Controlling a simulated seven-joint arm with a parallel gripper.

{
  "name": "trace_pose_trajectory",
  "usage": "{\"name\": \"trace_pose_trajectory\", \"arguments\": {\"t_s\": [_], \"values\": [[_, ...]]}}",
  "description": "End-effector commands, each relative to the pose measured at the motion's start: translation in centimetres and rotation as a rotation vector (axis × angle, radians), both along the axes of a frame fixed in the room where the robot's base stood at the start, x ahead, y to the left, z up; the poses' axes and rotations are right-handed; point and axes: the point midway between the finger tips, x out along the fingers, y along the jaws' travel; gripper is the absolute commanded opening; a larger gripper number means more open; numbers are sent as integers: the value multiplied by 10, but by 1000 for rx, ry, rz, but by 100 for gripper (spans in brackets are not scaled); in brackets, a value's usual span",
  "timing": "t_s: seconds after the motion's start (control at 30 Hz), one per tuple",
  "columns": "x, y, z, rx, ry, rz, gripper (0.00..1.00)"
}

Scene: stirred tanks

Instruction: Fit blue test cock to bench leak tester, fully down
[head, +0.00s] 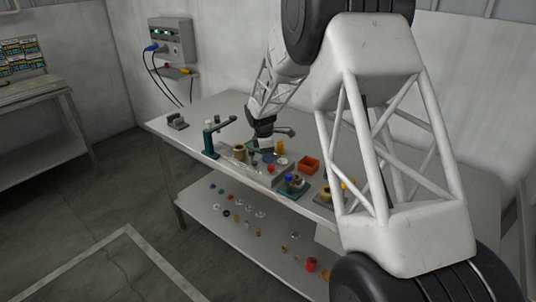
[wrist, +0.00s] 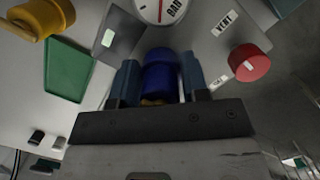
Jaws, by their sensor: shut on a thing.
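In the wrist view my gripper (wrist: 160,82) is shut on the blue test cock (wrist: 159,72), which sits between its two blue-grey fingers. A brassy bit shows at the cock's near end. Ahead of it is a grey panel, seemingly the bench leak tester (wrist: 205,48), with a white dial (wrist: 160,9) marked BAR and a red knob (wrist: 248,62) near a VENT label. I cannot tell whether the cock touches the tester, and its fitting point is hidden. In the head view my gripper (head: 265,143) is low over the workbench, and the held cock is too small to make out.
A green tray (wrist: 66,70) and a yellow part (wrist: 42,17) lie at left in the wrist view. On the bench (head: 178,148) stand a green press-like stand (head: 209,143) and an orange bin (head: 309,164). Several small parts lie on the lower shelf (head: 210,215).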

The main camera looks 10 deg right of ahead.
Motion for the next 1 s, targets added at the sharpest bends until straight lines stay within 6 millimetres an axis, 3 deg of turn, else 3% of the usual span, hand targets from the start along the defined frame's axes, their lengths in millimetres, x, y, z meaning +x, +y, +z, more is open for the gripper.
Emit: {"name": "trace_pose_trajectory", "arguments": {"t_s": [0.87,0.9,1.0], "values": [[0,0,-3,0,0,0,16],[0,0,-3,0,0,0,48],[0,0,-3,0,0,0,63]]}}
